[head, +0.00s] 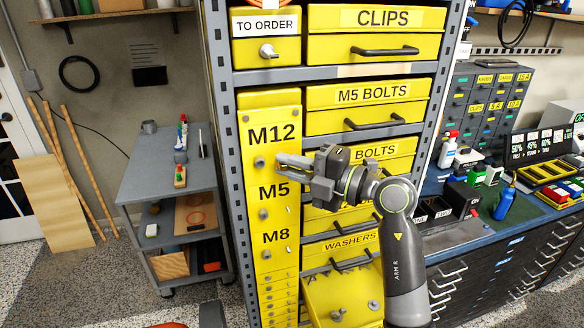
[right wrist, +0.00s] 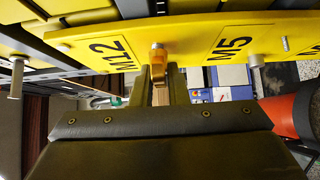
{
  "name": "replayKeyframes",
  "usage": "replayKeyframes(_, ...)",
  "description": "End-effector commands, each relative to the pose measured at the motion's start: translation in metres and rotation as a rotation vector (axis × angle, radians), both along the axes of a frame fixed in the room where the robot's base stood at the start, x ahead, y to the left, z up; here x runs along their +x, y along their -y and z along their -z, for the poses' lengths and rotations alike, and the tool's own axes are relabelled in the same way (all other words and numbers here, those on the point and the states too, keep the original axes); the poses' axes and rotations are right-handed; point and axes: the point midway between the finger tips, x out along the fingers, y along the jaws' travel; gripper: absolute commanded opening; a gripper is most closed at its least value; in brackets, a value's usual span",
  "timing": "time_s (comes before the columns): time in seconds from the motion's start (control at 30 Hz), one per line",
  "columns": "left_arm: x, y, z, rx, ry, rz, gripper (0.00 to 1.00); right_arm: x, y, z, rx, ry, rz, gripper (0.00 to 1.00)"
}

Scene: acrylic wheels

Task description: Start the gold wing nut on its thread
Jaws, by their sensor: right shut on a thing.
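A yellow panel (head: 270,120) carries the labels M12, M5 and M8, with a metal stud near each. The M12 stud (head: 259,162) is just left of my right gripper (head: 280,161). In the right wrist view, my right gripper (right wrist: 158,90) is shut on the gold wing nut (right wrist: 158,74). The nut is in front of the M12 stud's end (right wrist: 157,49), lined up with it; I cannot tell whether they touch. The M5 stud (head: 263,214) and M8 stud (head: 266,254) are bare. My left gripper is out of view.
Yellow drawers with dark handles (head: 385,51) stand right of the panel, behind my right arm. An open yellow bin (head: 325,290) with small grey pieces is below. A grey shelf cart (head: 150,180) stands left and a workbench (head: 530,225) right.

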Motion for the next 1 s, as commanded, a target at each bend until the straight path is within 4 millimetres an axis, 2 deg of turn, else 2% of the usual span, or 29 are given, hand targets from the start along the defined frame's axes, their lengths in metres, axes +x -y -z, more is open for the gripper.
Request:
replayKeyframes(0.27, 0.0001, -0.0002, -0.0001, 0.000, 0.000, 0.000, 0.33, 0.0030, -0.0010, -0.0005, 0.000, 0.001, 0.000, 0.00)
replayKeyframes(0.3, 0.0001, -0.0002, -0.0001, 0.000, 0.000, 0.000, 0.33, 0.0030, -0.0010, -0.0005, 0.000, 0.001, 0.000, 0.17)
replayKeyframes(0.5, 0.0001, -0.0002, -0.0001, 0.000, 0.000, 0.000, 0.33, 0.0029, -0.0011, -0.0004, 0.000, 0.000, 0.000, 0.39)
replayKeyframes(0.87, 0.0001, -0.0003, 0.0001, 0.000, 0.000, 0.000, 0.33, 0.0029, -0.0008, 0.0001, 0.000, 0.000, 0.000, 0.39)
replayKeyframes(1.0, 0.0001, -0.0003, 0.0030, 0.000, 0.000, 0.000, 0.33, 0.0004, 0.0058, 0.0014, 0.000, 0.001, 0.002, 0.39)
